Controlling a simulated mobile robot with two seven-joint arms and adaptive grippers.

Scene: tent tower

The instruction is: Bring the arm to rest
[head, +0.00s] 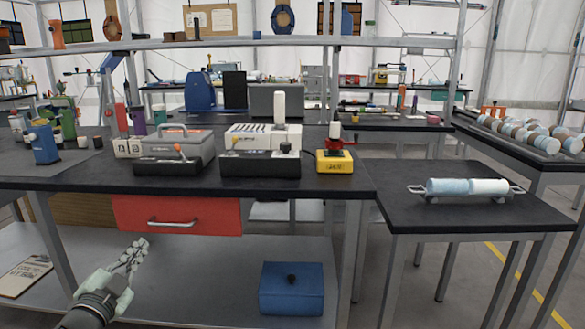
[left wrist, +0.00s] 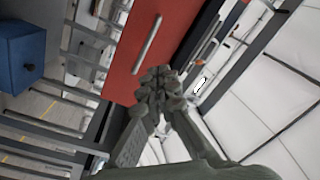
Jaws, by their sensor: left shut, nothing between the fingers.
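My left gripper (head: 136,252) is at the lower left of the head view, in front of the workbench and below its top. It is shut and empty, with its fingertips pointing up and to the right. In the left wrist view its fingers (left wrist: 158,80) meet, with the red drawer front (left wrist: 170,40) behind them. The gripper appears apart from the drawer. My right gripper is in neither view.
The red drawer (head: 178,216) is under the bench top (head: 290,186) and looks closed. A blue box (head: 291,288) is on the lower shelf (head: 215,268). Machines, including a grey one (head: 174,150), stand on the bench. A side table (head: 450,215) holds a roller piece (head: 466,188).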

